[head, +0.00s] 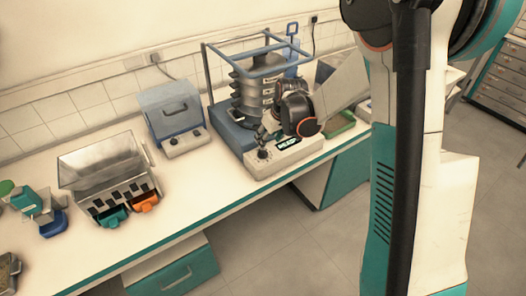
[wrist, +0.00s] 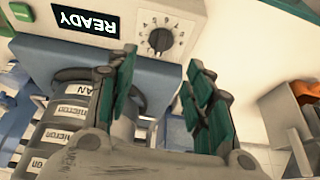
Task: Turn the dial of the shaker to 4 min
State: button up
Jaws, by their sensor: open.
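The shaker (head: 236,128) stands on the bench in the head view, a blue base and frame around a stack of grey sieves (head: 250,92), with a pale front panel. Its dark round dial (head: 262,154) is on the panel, left of the lit display. In the wrist view the dial (wrist: 160,40) has numbers around it, and the display (wrist: 85,19) reads READY upside down. The dial's exact setting is too small to read. My gripper (wrist: 162,68) is open and empty, its green-padded fingers apart, with the dial showing beyond the gap between them. I see no contact with the dial.
A box with a clear blue lid (head: 170,105) stands left of the shaker. Further left is a grey hopper unit (head: 103,170) with teal and orange trays. A green tray (head: 340,125) lies right of the shaker. The bench front (head: 205,185) is clear.

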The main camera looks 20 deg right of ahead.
aim_at(263, 152)
jog(key=b+x, duration=0.2)
jog(key=x, duration=0.7)
jog(key=shift+w+f, duration=0.15)
jog(key=shift+f, duration=0.1)
jog(key=c, duration=0.9)
